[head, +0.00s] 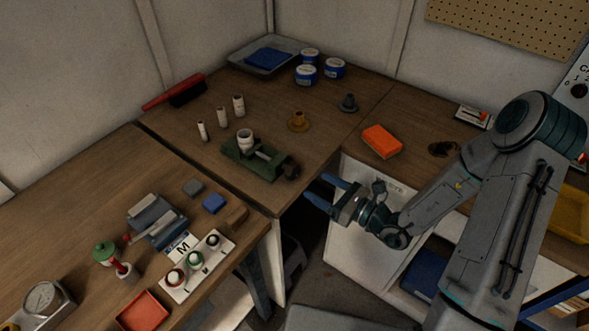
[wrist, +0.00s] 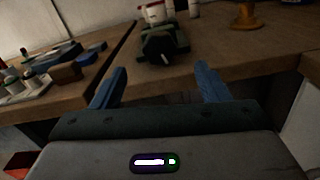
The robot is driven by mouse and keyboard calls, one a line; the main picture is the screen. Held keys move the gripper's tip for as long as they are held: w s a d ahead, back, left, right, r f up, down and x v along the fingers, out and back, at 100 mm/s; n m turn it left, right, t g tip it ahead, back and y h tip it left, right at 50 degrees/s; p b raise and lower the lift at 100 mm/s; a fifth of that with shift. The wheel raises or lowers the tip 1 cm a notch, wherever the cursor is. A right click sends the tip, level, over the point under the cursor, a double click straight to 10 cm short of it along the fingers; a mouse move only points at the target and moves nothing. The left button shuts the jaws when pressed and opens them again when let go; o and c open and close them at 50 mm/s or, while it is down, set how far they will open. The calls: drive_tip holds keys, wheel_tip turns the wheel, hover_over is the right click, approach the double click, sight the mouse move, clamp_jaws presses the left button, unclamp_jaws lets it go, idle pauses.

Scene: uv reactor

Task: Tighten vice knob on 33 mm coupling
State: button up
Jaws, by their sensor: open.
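The green vice (head: 258,160) stands on the corner workbench near its front edge. A white coupling (head: 245,138) stands upright at its jaws. The vice's dark knob (head: 292,172) is at its right end, towards the bench edge. In the wrist view the knob (wrist: 158,48) faces me, with the vice (wrist: 178,38) behind it and the white coupling (wrist: 154,13) partly cut off at the top. My gripper (head: 316,190) is open and empty, in front of the bench edge and apart from the knob. In the wrist view its two blue fingers (wrist: 158,82) are spread below the knob.
An orange-brown flanged part (head: 298,122) and an orange sponge (head: 382,140) lie to the right. The left bench holds a grey vice-like block (head: 157,220) and a white button panel (head: 197,265). A gap separates the benches.

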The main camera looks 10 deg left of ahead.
sight(296, 173)
drive_tip(key=p+x, duration=0.1)
drive_tip(key=x, duration=0.8)
drive_tip(key=shift+a+p, duration=0.15)
drive_tip(key=shift+p, duration=0.15)
